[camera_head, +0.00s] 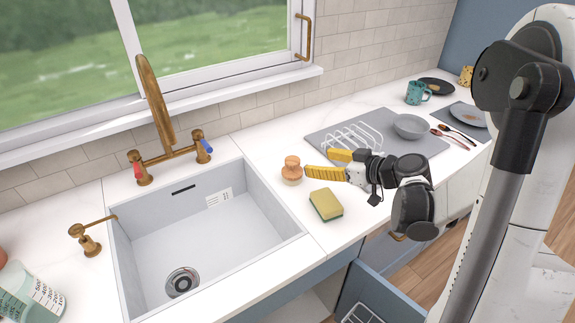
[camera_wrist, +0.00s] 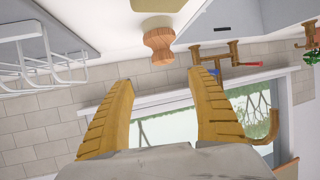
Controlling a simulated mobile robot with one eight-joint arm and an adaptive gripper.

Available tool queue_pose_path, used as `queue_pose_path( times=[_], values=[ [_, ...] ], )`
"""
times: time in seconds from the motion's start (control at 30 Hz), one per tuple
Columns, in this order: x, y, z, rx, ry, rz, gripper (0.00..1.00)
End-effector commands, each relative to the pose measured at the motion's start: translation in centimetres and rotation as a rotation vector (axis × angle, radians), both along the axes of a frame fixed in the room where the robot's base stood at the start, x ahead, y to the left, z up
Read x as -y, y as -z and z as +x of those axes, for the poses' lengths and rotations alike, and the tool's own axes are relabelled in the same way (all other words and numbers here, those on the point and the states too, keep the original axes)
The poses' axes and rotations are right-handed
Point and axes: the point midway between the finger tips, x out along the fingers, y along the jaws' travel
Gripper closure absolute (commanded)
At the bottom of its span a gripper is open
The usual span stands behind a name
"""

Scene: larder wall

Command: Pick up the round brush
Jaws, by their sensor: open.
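The round brush (camera_head: 292,170) has an orange-brown wooden knob on top and a pale round base. It stands upright on the white counter between the sink and the grey mat. In the wrist view, the brush (camera_wrist: 158,38) appears upside down, beyond the fingertips and roughly centred between them. My gripper (camera_head: 318,164) has yellow ribbed fingers and is just right of the brush, pointing towards it. In the wrist view, my gripper (camera_wrist: 160,79) has its fingers spread, with nothing between them.
A yellow-green sponge (camera_head: 326,204) lies in front of the brush. The sink (camera_head: 205,240) is to its left. A white dish rack (camera_head: 352,136) and grey bowl (camera_head: 410,126) stand on the grey mat (camera_head: 428,148) behind the gripper. The tiled wall (camera_head: 258,112) is behind.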

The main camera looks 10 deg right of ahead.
Motion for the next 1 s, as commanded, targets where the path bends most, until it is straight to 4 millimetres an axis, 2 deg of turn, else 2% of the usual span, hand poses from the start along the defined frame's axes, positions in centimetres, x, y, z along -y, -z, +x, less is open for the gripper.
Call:
queue_pose_path(
  times=[0.3,0.57,0.8,1.0],
  values=[
    [-2.5,2.1,3.6,0.006,-0.005,-0.001,0.33],
    [-3.7,2.9,4.9,0.006,-0.005,-0.001,0.33],
    [-5.8,4.4,7.4,0.005,-0.004,-0.002,0.33],
    [-6.0,4.3,7.8,0.004,-0.002,-0.001,0.33]
  ],
)
